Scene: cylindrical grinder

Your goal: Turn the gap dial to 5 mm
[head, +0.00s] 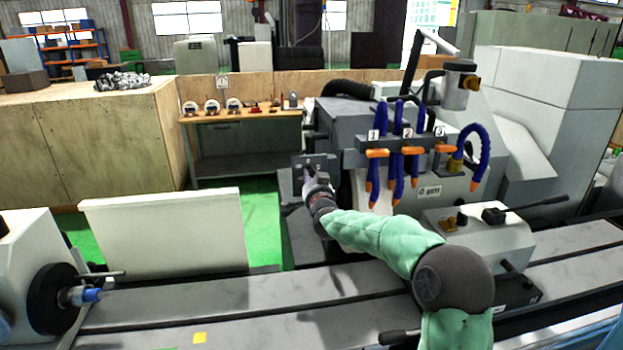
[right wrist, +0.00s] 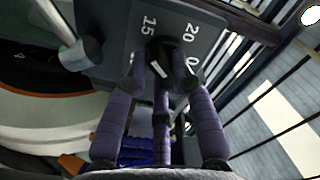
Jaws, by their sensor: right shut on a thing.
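The gap dial (right wrist: 160,50) shows in the right wrist view as a dark knob on a grey plate (right wrist: 115,25). The numbers 15, 20 and 0 are readable around it. The rest of the scale is hidden behind the fingers. A short slanted white mark shows on the knob; I cannot tell for sure which number it points at. My right gripper (right wrist: 162,78) is shut on the dial, with a finger on each side. In the head view the right gripper (head: 311,184) is at the small dark plate (head: 322,161) on the grinder's front. My left gripper is out of view.
Blue coolant hoses with orange fittings (head: 412,150) hang just right of the gripper. The long grey machine bed (head: 300,285) lies below my right arm. A control box with levers (head: 475,230) stands at the right, a white panel (head: 165,232) at the left.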

